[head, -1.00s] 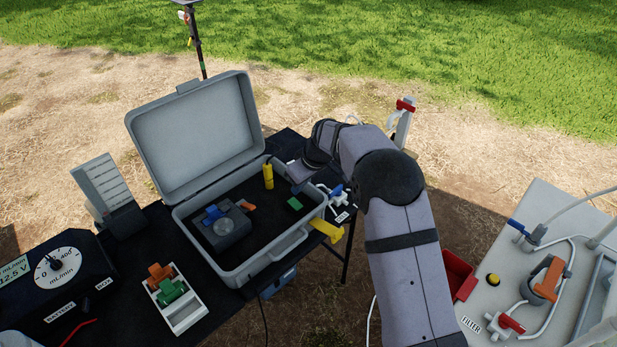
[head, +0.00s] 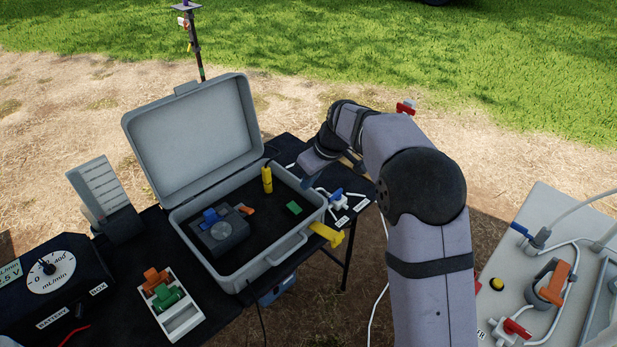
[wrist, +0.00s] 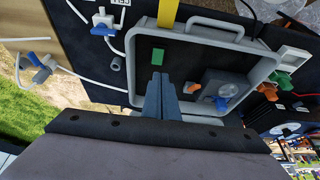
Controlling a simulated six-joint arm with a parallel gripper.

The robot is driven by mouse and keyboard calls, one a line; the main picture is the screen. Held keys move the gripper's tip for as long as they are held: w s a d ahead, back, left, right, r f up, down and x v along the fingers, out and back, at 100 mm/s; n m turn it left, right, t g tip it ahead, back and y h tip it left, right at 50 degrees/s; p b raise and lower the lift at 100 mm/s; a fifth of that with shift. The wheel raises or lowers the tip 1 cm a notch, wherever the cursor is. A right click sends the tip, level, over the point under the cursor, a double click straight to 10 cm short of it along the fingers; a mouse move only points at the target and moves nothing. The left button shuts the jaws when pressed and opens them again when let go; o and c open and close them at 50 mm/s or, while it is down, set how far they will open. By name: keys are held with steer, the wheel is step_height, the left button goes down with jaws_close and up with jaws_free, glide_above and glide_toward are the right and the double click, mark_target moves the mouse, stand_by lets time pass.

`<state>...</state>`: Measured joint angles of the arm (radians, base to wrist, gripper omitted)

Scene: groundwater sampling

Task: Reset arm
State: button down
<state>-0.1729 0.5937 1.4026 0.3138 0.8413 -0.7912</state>
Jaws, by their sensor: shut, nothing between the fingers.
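My gripper (wrist: 161,80) shows in the wrist view with its two grey fingers together and nothing between them. Its fingers point over the open grey case (wrist: 262,62), and no contact with it shows. In the head view my arm reaches in from the lower right and bends left, its wrist end (head: 322,150) at the case's right side. The case (head: 296,247) holds a dark device with a blue lever (head: 222,232), a yellow cylinder (head: 267,180) and a green block (head: 293,208).
A blue-handled valve (head: 337,195) with white tubing sits right of the case. A yellow piece (head: 326,234) sticks out at its front. A white tray (head: 183,322) with orange and green valves and a dial box (head: 50,275) stand left. A filter panel (head: 540,215) stands right of my arm.

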steer(key=s+d+f+m+g+h, duration=0.1)
steer(key=s+d+f+m+g, duration=0.15)
steer(key=s+f+m, duration=0.4)
steer(key=s+d+f+m+g+h, duration=0.1)
steer(key=s+d+f, duration=0.3)
steer(key=s, duration=0.5)
steer(key=s+d+r+g+h+p, duration=0.15)
steer(key=s+d, duration=0.25)
steer(key=s, duration=0.5)
steer(key=s+d+r+p, duration=0.1)
steer(key=s+d+r, duration=0.15)
steer(key=s, duration=0.65)
steer(key=shift+m+t, duration=0.75)
steer(key=shift+t, duration=0.15)
steer(key=r, duration=0.1)
steer(key=d+r+p, duration=0.1)
steer(key=r, duration=0.1)
steer(key=w+d+r, duration=0.1)
steer(key=shift+d+r, duration=0.2)
steer(key=shift+d, duration=0.05)
